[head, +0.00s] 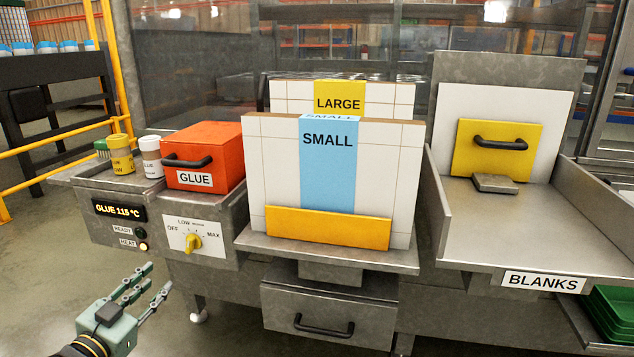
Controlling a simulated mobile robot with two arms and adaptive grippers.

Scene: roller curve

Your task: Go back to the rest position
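My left gripper (152,281) is at the lower left, in front of and below the glue unit. Its fingers are spread apart with nothing between them, and it touches nothing that I can see. My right gripper is not in view.
The glue unit (105,237) carries an orange GLUE box (225,145) and small bottles. Boards marked SMALL (328,175) and LARGE (340,92) stand in the middle, above a drawer (325,320). The BLANKS tray (520,235) is at the right, with green bins (612,315) below. Open floor lies lower left.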

